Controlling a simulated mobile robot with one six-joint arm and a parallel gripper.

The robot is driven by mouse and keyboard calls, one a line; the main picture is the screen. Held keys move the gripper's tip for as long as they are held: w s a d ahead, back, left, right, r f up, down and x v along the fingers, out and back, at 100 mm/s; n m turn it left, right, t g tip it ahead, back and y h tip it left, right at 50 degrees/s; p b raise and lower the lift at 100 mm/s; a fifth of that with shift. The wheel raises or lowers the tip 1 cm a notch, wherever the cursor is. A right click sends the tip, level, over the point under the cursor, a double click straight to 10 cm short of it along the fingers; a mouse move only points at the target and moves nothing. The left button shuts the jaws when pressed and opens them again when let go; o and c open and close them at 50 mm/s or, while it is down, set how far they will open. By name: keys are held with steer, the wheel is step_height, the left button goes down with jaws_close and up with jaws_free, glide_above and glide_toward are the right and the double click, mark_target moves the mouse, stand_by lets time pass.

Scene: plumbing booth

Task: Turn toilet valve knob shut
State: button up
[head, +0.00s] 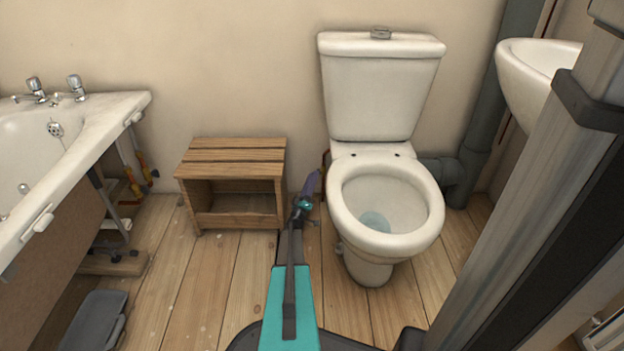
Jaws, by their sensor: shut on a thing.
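My arm reaches forward along the floor to the left of the bowl. My gripper (312,184) is at the far end, low beside the toilet's left side and close to the back wall. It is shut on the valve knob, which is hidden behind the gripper. A bit of red pipe (325,160) shows just beyond it, beside the toilet. How far the knob is turned cannot be seen.
A wooden slatted stool with an open shelf (235,182) stands just left of my gripper. A basin (535,75) and grey waste pipe (485,110) are at the right.

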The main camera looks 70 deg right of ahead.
steer(key=o, duration=1.1)
steer(key=shift+f, duration=0.25)
steer(key=shift+r, duration=0.1)
steer(key=shift+r, duration=0.2)
steer(key=shift+r+p, duration=1)
steer(key=shift+r, duration=0.2)
steer(key=shift+o, duration=1.3)
steer(key=a, duration=0.1)
steer(key=s+a+r+p, duration=0.1)
steer(key=a+p, duration=0.1)
steer(key=shift+s+r, duration=0.15)
steer(key=shift+s, duration=0.1)
steer(key=s+a+p, duration=0.1)
steer(key=a, duration=0.2)
steer(key=s+a+p, duration=0.1)
steer(key=a, duration=0.3)
steer(key=s+a+r+p, duration=0.1)
steer(key=s+a, duration=0.1)
steer(key=a, duration=0.1)
steer(key=shift+a+p, duration=0.25)
steer(key=shift+p, duration=0.15)
steer(key=shift+c, duration=1.4)
steer(key=shift+s+a, duration=0.35)
steer(key=shift+a, duration=0.25)
steer(key=shift+f, duration=0.1)
